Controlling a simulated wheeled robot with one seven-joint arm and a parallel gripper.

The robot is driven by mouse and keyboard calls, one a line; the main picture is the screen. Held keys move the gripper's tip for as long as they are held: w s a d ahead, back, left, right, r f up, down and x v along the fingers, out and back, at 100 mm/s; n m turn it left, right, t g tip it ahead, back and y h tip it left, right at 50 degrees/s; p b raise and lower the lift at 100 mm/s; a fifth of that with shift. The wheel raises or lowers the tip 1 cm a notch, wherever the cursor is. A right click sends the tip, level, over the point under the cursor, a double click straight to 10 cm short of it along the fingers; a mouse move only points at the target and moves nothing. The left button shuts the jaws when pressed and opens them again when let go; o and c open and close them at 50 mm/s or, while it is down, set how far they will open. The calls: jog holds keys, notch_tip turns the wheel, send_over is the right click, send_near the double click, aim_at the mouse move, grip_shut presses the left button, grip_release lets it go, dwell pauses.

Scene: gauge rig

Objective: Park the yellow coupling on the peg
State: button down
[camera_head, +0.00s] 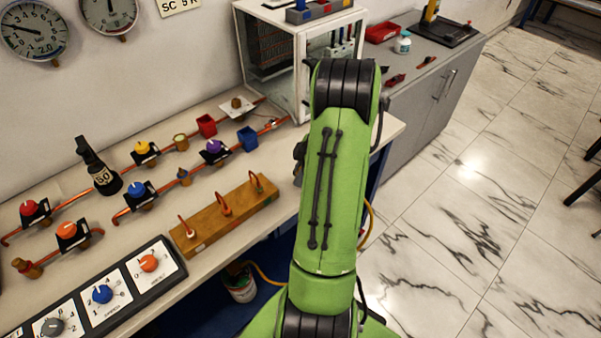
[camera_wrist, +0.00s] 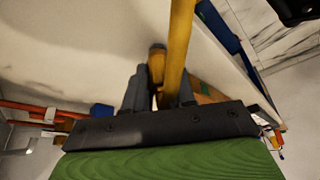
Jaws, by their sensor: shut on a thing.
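My gripper (camera_wrist: 160,72) shows in the wrist view, its two dark fingers shut on the yellow-brown coupling (camera_wrist: 157,62). A thick yellow hose (camera_wrist: 180,35) runs up the picture close beside the coupling. In the head view my green arm hides the gripper and the coupling. There, part of the yellow hose (camera_head: 369,222) shows to the right of the arm. A wooden block (camera_head: 205,230) with three upright reddish loops or pegs (camera_head: 223,205) lies on the bench, left of my arm. I cannot tell which peg is the parking one.
A dial panel (camera_head: 105,290) lies at the front edge. A white-framed cabinet (camera_head: 296,60) stands behind. The marble floor at right is largely open.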

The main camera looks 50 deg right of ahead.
jog(key=shift+f, duration=0.1)
dwell(0.4)
jog(key=c, duration=1.1)
grip_release()
jog(key=shift+o, duration=0.2)
jog(key=o, duration=0.5)
jog(key=p+v, duration=0.3)
jog(key=v, duration=1.2)
jog(key=shift+r+p, duration=0.4)
